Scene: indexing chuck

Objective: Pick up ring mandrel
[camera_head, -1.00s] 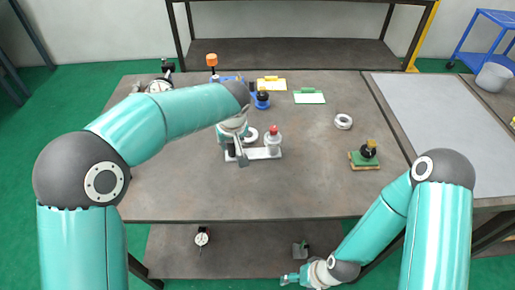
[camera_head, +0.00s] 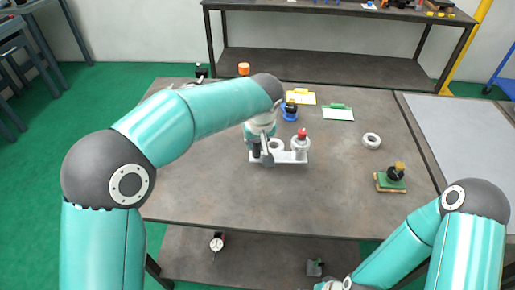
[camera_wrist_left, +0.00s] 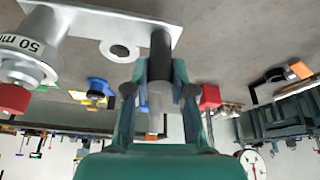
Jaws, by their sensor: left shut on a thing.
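The ring mandrel (camera_wrist_left: 160,47) appears to be the upright dark cylinder with a pale lower part between my left fingers in the left wrist view. My left gripper (camera_wrist_left: 158,88) is shut on it. In the head view my left gripper (camera_head: 264,152) is at the left end of a light metal plate (camera_head: 285,158), and the arm and fingers hide most of the mandrel. The mandrel's dark end meets or overlaps the plate (camera_wrist_left: 85,20) in the wrist view; I cannot tell whether it is clear of it.
A red-topped piece marked 50 mm (camera_wrist_left: 28,50) and a white ring (camera_head: 277,145) are on the plate. A loose white ring (camera_head: 371,140), a green block with black knob (camera_head: 391,179) and clipboards (camera_head: 338,113) lie right and behind. The front tabletop (camera_head: 290,205) is clear.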

